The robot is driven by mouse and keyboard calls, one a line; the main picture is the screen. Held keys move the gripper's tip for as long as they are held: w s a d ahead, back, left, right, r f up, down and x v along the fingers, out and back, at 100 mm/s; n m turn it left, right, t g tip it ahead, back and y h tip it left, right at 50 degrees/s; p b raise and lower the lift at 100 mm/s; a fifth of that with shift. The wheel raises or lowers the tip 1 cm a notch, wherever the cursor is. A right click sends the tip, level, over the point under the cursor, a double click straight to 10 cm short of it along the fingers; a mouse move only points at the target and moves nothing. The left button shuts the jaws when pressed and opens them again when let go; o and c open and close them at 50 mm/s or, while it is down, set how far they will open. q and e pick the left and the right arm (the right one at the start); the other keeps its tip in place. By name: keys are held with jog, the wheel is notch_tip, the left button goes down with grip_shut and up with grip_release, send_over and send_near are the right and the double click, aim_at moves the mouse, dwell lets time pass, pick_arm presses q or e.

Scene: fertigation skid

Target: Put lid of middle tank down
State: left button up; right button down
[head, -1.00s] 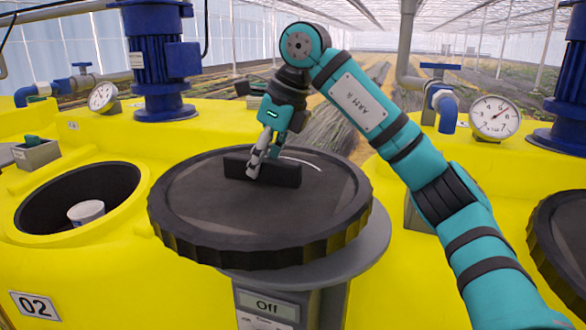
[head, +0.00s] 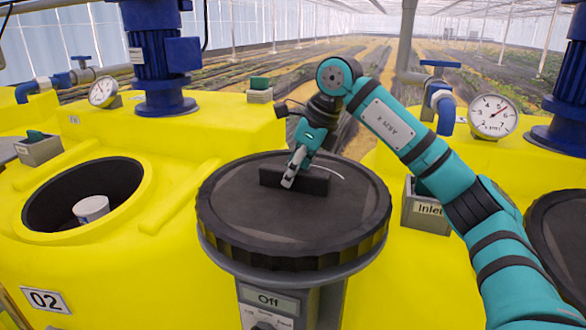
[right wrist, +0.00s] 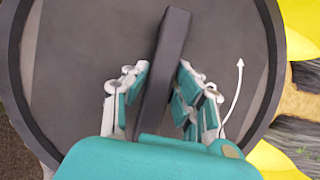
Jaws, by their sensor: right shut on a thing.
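The lid (head: 245,222) is a large dark round disc with a ribbed rim and a raised bar handle (head: 318,182). My right gripper (head: 288,184) comes down from above and is shut on the handle, which also shows between its fingers in the right wrist view (right wrist: 169,50). The lid is level over the round grey top of a stand (head: 320,275); whether it fully rests there I cannot tell. The open round hatch (head: 45,205) of the yellow tank marked 02 (head: 180,255) is at the left, with a white cup-like item (head: 90,209) inside. My left gripper is not in view.
Blue motors (head: 160,60), pipes and gauges (head: 493,116) stand on the yellow tanks behind. Another dark lid (head: 562,235) is at the right edge. A grey "Inlet" box (head: 425,210) is near my right arm.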

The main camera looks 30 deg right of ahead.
jog(key=shift+a+r, duration=0.1)
jog(key=shift+r, duration=0.05)
jog(key=c, duration=1.1)
grip_release()
jog(key=shift+s, duration=0.1)
jog(key=shift+o, duration=0.2)
jog(key=b+v, duration=0.1)
jog(key=v, duration=0.9)
jog(key=shift+s+r, duration=0.1)
jog(key=shift+r, duration=0.25)
jog(key=shift+s+d+r, duration=0.2)
jog(key=shift+d+r, duration=0.1)
jog(key=shift+r, duration=0.2)
